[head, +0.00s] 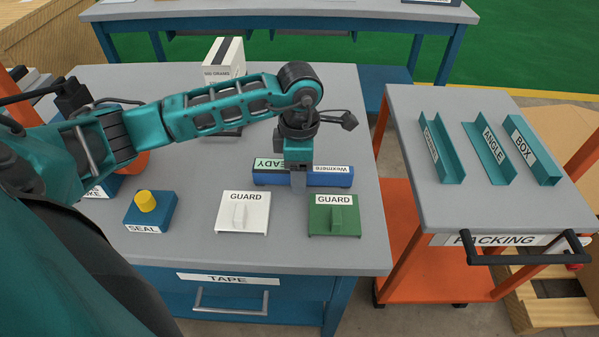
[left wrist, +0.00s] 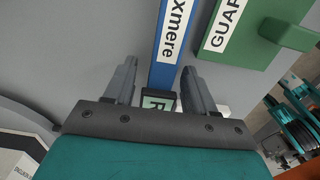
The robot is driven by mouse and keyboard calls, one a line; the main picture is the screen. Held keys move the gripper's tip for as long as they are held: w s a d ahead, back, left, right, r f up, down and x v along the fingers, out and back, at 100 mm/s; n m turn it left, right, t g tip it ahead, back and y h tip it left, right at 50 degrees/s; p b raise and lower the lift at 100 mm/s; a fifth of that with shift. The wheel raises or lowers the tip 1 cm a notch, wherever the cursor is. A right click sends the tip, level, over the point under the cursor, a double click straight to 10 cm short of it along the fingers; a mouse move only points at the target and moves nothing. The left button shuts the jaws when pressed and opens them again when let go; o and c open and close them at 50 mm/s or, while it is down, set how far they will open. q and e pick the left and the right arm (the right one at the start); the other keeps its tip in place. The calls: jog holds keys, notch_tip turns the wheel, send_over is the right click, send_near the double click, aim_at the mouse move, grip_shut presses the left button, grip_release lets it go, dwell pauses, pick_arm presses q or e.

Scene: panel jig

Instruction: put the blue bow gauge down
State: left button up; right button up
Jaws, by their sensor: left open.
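The blue bow gauge (head: 331,179) is a long blue bar labelled "Wexmere", with a pale green "READY" display at its left end. It lies on the grey bench top, behind the two guards. My left gripper (head: 298,182) points down at the middle of the gauge and hides part of it. In the left wrist view my open left gripper (left wrist: 159,66) has its fingers apart, with the blue gauge (left wrist: 172,45) and its display showing between and beyond them. I cannot tell whether a finger touches it. My right gripper is not in view.
A white guard (head: 256,219) and a green guard (head: 347,222) sit in front of the gauge. A blue seal block (head: 161,219) with a yellow knob is to the left. A packing cart (head: 430,205) with teal profiles stands right, across a gap.

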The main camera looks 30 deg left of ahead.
pick_arm(q)
jog(key=shift+c, duration=0.3)
grip_shut()
jog(key=shift+r, duration=0.1)
